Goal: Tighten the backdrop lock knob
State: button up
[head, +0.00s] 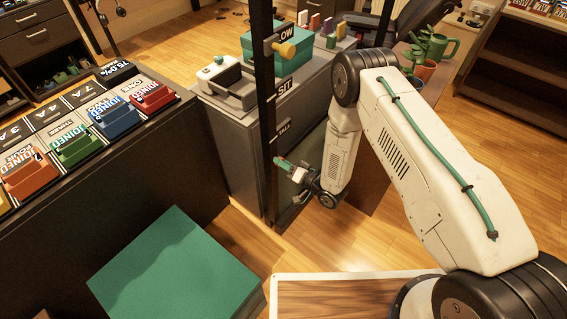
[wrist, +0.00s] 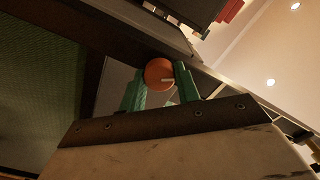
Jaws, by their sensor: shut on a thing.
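A round orange-red knob (wrist: 159,74) with a pale line on its face shows in the wrist view. My gripper (wrist: 160,84) has its two green fingers on either side of it, shut on it. In the head view my gripper (head: 284,164) is low at the black upright post (head: 267,110), near the lower label; the knob there is hidden or too small to tell. The post carries labels, and a yellow knob (head: 287,49) sticks out near its top label.
A grey cabinet (head: 235,160) with a teal box (head: 262,45) and a grey device stands behind the post. A counter with coloured holders (head: 120,115) is at left. A green-topped block (head: 175,265) stands in front. Potted plants (head: 425,68) are behind my arm.

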jog(key=m, duration=0.5)
jog(key=shift+w, duration=0.15)
dwell(0.3)
jog(key=o, duration=1)
jog(key=shift+d, duration=0.1)
jog(key=v, duration=0.7)
jog(key=shift+s+d, duration=0.25)
jog(key=shift+d, duration=0.05)
